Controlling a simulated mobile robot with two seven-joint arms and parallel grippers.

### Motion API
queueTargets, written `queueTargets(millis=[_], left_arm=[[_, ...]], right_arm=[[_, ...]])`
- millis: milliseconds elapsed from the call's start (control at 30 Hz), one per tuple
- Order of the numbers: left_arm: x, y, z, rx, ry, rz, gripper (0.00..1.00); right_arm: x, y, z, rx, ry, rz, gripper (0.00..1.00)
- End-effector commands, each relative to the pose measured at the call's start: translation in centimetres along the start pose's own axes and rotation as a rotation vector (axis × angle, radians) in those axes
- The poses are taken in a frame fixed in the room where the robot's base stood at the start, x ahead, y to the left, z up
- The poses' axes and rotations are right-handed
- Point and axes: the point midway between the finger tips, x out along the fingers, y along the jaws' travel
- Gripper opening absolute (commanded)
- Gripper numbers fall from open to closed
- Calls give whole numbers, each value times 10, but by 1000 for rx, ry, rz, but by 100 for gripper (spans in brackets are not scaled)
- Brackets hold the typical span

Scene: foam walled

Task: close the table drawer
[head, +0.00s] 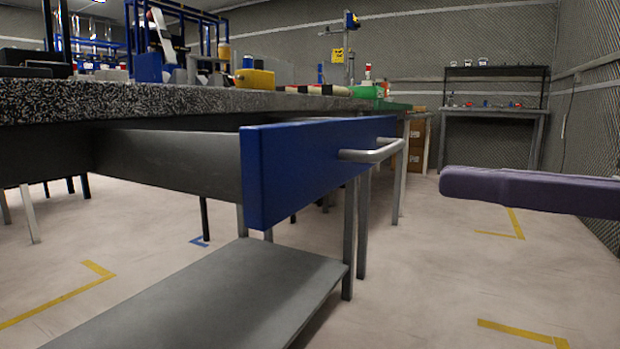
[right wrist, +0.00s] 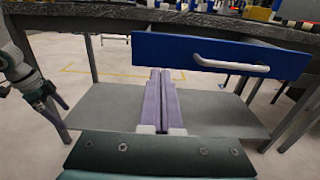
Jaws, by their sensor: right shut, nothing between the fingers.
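The table drawer (head: 310,165) has a blue front and a pale metal bar handle (head: 375,152). It is pulled out from under the speckled table top (head: 180,102), and its grey side shows behind the front. The drawer front (right wrist: 175,51) and handle (right wrist: 230,64) also show in the right wrist view. My right gripper (head: 448,185) has purple fingers and is shut and empty. It is apart from the handle, to its right in the head view. Its fingertips (right wrist: 160,73) show below the drawer's left part in the wrist view. My left gripper (right wrist: 45,95) is small at the left edge there; its fingers are unclear.
A grey lower shelf (head: 215,295) lies under the drawer, with table legs around it. Boxes and tools, including a yellow box (head: 255,79), stand on the table top. A second table (head: 490,110) stands by the far wall. The floor at right is open.

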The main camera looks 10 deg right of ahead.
Motion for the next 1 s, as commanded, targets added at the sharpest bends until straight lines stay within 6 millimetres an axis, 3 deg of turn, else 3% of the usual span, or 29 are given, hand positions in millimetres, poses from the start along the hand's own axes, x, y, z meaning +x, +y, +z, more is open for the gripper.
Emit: queueTargets(millis=[733, 1000], left_arm=[[-5, 3, -2, -10, 2, 8, 100], [-4, 3, -2, -10, 2, 8, 100]], right_arm=[[84, 1, 2, -1, -4, 2, 0], [98, 1, 0, 0, 0, 2, 0]])
